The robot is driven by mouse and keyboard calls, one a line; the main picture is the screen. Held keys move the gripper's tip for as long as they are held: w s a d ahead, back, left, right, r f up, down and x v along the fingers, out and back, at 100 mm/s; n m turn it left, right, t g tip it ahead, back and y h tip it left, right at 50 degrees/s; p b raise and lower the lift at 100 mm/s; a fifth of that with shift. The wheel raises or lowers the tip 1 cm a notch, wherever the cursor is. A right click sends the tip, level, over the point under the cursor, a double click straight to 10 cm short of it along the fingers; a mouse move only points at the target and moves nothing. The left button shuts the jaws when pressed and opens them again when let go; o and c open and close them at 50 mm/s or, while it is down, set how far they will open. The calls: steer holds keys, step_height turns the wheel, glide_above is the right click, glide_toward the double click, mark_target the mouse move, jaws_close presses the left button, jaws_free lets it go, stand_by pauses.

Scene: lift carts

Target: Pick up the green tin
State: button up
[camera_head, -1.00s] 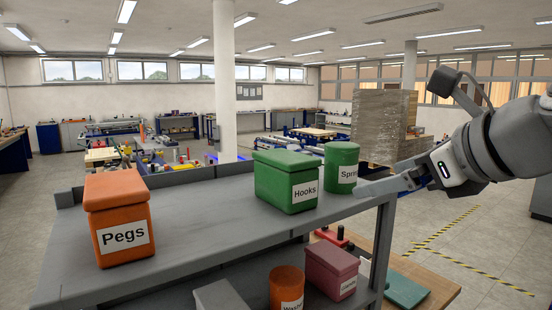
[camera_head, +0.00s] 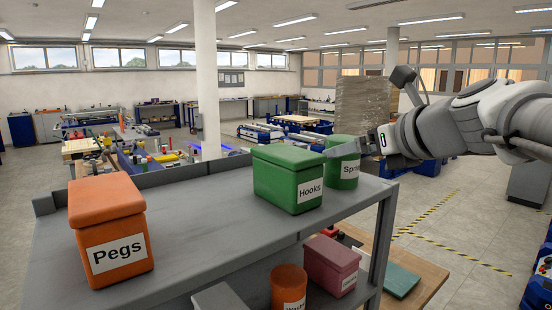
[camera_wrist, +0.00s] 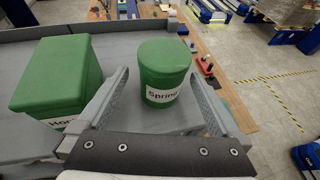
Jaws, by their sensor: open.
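The green tin (camera_head: 346,182) is round and lidded, with a white label starting "Sprin". It stands upright at the right end of the cart's top shelf. My gripper (camera_head: 332,151) is open at the tin's upper part in the head view and hides part of its top. In the wrist view, the tin (camera_wrist: 165,62) shows between and beyond the two spread fingers (camera_wrist: 160,77), with gaps on both sides. Its label is partly legible.
A green box labelled "Hooks" (camera_head: 283,183) stands just left of the tin, close to my left finger in the wrist view. An orange box labelled "Pegs" (camera_head: 105,225) is farther left. The grey top shelf (camera_head: 210,220) is clear between them. Pink and orange containers sit on the lower shelf.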

steer(key=x, duration=0.7)
steer(key=shift+w+r, duration=0.15)
steer(key=shift+w, duration=0.2)
steer(key=shift+d+r, duration=0.1)
jaws_close()
